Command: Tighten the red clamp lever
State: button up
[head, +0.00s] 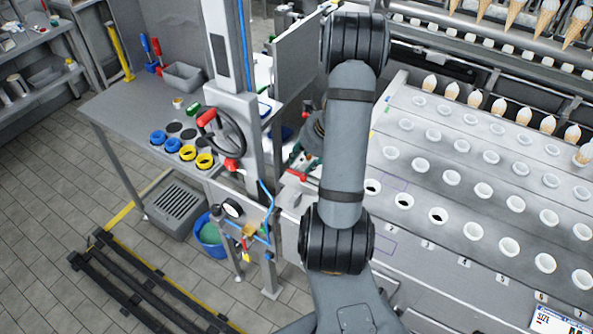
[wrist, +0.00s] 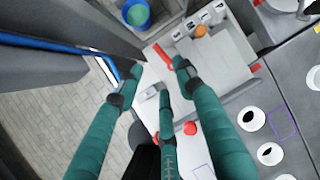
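My gripper (wrist: 158,80) has teal fingers, spread apart with nothing between their tips. In the wrist view, a short red lever (wrist: 162,55) lies just beyond the gap between the left and right fingertips, by a pale metal housing. I cannot tell whether a finger touches it. In the head view, a red lever (head: 298,175) shows left of my arm, near the teal fingers (head: 299,156); most of the gripper is hidden behind the arm.
A red knob (wrist: 190,128) sits close to the fingers. A handwheel (head: 222,135), a vertical column (head: 238,110) and blue pipework (head: 265,200) stand left of my arm. The perforated cone table (head: 455,200) fills the right. A blue bucket (head: 210,236) stands on the floor.

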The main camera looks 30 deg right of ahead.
aim_at(293, 173)
jog(key=b+x, duration=0.2)
jog(key=x, duration=0.7)
jog(key=shift+w+f, duration=0.1)
jog(key=shift+f, duration=0.2)
jog(key=c, duration=0.3)
grip_shut()
jog(key=shift+b, duration=0.3)
